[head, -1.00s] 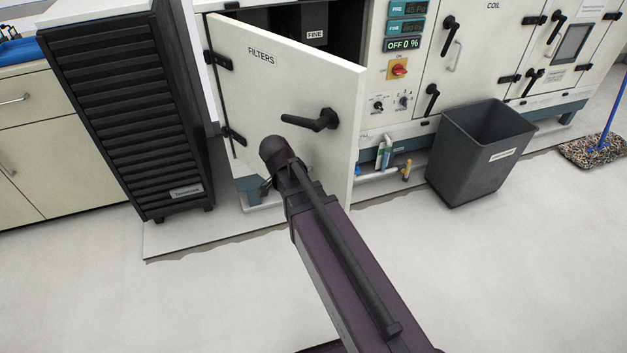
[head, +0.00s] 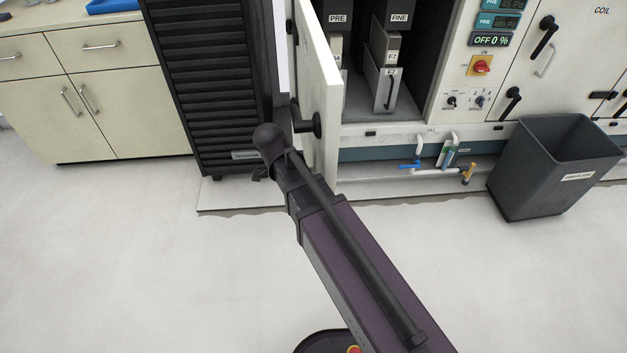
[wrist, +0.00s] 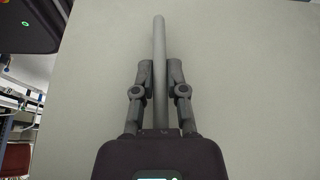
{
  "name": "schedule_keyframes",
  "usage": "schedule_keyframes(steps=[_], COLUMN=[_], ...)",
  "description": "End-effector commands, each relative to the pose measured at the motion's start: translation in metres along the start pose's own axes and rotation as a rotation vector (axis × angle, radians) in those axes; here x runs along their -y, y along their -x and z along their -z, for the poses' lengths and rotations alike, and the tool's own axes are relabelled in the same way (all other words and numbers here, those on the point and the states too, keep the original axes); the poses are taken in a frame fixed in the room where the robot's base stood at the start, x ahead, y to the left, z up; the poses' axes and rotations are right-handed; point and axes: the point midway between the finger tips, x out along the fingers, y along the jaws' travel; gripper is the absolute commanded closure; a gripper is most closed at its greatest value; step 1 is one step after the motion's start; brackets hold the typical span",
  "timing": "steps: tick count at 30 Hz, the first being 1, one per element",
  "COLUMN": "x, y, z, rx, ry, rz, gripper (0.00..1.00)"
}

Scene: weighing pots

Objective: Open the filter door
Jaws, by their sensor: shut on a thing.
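The filter door (head: 320,85) stands swung wide open, seen nearly edge-on in the head view. Its pale face fills most of the wrist view (wrist: 240,80). The door's dark handle (head: 314,125) sticks out to the left from the outer face, partly hidden in the head view. In the wrist view the handle (wrist: 159,40) is a long grey bar running between the fingers of my gripper (wrist: 160,72). My gripper is shut on this bar. Behind the door, the filter compartment (head: 360,100) shows PRE and FINE slots with grey filter frames.
A black louvred cabinet (head: 205,80) stands close to the door's left side. A grey bin (head: 550,165) is on the floor at right. Pipes with a blue valve (head: 410,164) run low below the compartment. The floor in front (head: 130,260) is clear.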

Motion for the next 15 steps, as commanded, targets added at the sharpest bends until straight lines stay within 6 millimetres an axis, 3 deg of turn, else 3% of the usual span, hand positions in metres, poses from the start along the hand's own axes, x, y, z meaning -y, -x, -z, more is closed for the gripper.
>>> schedule_keyframes(steps=[15], x=[-0.0012], y=[0.0027], z=[-0.0087], rx=[0.005], ry=[0.003], rz=[-0.004], gripper=[1.00])
